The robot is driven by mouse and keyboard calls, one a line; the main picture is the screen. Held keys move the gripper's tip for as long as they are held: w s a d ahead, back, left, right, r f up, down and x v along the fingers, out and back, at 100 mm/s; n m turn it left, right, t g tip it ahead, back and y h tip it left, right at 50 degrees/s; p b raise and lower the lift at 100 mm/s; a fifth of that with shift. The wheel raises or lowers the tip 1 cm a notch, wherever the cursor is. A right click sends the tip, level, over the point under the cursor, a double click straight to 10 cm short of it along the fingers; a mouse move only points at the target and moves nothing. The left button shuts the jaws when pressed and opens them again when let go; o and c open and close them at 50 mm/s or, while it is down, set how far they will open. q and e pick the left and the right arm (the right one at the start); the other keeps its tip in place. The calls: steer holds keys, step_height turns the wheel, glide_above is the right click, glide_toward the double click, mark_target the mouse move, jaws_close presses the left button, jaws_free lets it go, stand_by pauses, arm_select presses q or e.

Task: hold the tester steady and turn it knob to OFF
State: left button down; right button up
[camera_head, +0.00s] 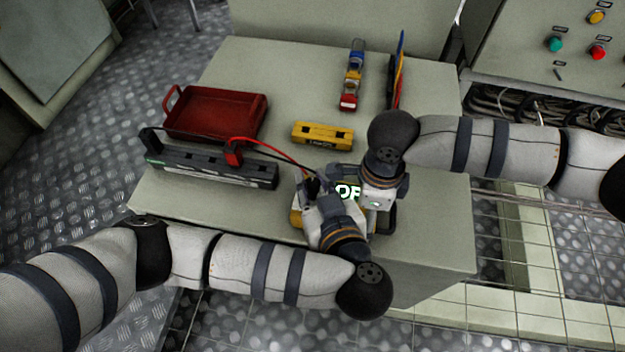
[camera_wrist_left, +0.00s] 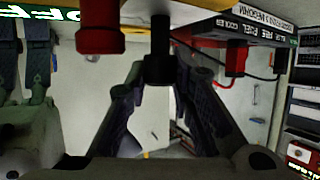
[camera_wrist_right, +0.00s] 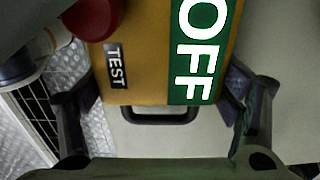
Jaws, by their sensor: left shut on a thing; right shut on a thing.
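The yellow tester (camera_head: 296,219) lies at the table's front edge, mostly hidden by my grippers in the head view. Its lit green display (camera_wrist_right: 197,50) reads OFF, beside a TEST label (camera_wrist_right: 115,66) and a black handle (camera_wrist_right: 160,117). My right gripper (camera_wrist_right: 163,92) is shut on the tester, one finger at each side. My left gripper (camera_wrist_left: 158,78) is shut on a black cylindrical part (camera_wrist_left: 159,50) at the tester. I cannot tell whether this is the knob or a plug. A red cylindrical part (camera_wrist_left: 100,32) is beside it. A red round part (camera_wrist_right: 90,18) shows in the right wrist view.
A long black device (camera_head: 210,168) with red and black leads lies to the left on the table (camera_head: 430,240). Behind are a red tray (camera_head: 215,112), a yellow block (camera_head: 322,135) and small coloured items (camera_head: 352,75). A button panel (camera_head: 560,40) stands far right.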

arm_select(q)
steer(key=shift+y, duration=0.3)
steer(key=c, duration=1.4)
jaws_free()
steer(key=shift+a, duration=0.15)
steer(key=shift+s, duration=0.1)
steer(key=shift+s+d, duration=0.25)
steer(key=shift+s, duration=0.05)
steer(key=v, duration=1.1)
steer(key=shift+r, duration=0.25)
steer(key=shift+o, duration=0.2)
steer(key=shift+a, duration=0.1)
